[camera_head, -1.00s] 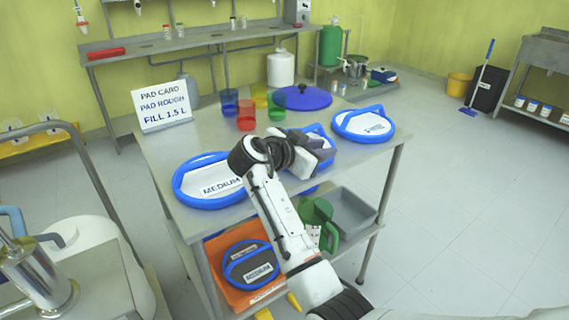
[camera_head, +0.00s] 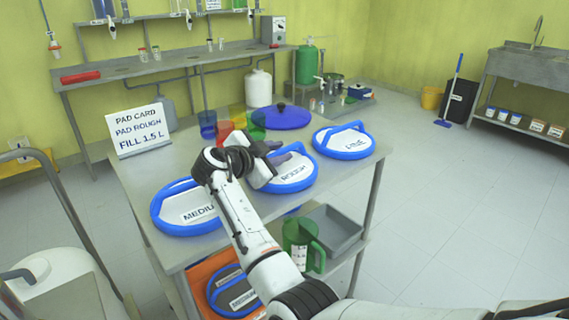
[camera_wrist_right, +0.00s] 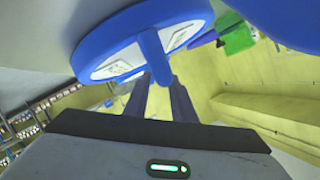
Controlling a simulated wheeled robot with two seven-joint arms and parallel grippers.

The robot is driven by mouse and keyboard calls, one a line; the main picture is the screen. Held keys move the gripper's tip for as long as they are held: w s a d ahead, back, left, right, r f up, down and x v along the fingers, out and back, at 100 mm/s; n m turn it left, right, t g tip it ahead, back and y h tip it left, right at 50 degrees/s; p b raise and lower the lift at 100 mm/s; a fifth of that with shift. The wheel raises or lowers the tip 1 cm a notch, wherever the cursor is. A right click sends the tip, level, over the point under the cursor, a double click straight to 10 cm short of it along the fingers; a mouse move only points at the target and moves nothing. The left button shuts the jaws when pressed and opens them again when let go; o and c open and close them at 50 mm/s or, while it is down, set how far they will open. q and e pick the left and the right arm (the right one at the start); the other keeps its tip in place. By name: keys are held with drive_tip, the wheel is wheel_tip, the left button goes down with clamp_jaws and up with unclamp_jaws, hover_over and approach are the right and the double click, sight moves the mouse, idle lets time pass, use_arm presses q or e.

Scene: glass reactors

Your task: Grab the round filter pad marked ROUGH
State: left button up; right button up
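The ROUGH filter pad (camera_head: 292,177) is a white disc with a blue rim and a blue bar handle. It lies on the steel table between the MEDIUM pad (camera_head: 190,208) and the FINE pad (camera_head: 345,141). My right gripper (camera_head: 290,153) is over its far-left part, covering some of it. In the right wrist view a blue-rimmed pad (camera_wrist_right: 118,62) is close ahead, with its handle in line with the gap between my fingers (camera_wrist_right: 161,80). The fingers stand apart; I cannot tell whether they touch the handle. My left gripper is out of view.
A sign (camera_head: 138,130) reads PAD CARD, PAD ROUGH, FILL 1.5 L. Coloured beakers (camera_head: 224,130) and a blue lid (camera_head: 281,118) stand behind the gripper. The lower shelf holds a green jug (camera_head: 301,243), a grey tray (camera_head: 330,232) and another MEDIUM pad (camera_head: 235,297).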

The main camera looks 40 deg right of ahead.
drive_tip(key=x, duration=0.2)
drive_tip(key=shift+w+d+f, duration=0.15)
drive_tip(key=shift+d, duration=0.1)
clamp_jaws()
drive_tip(key=shift+r, duration=0.2)
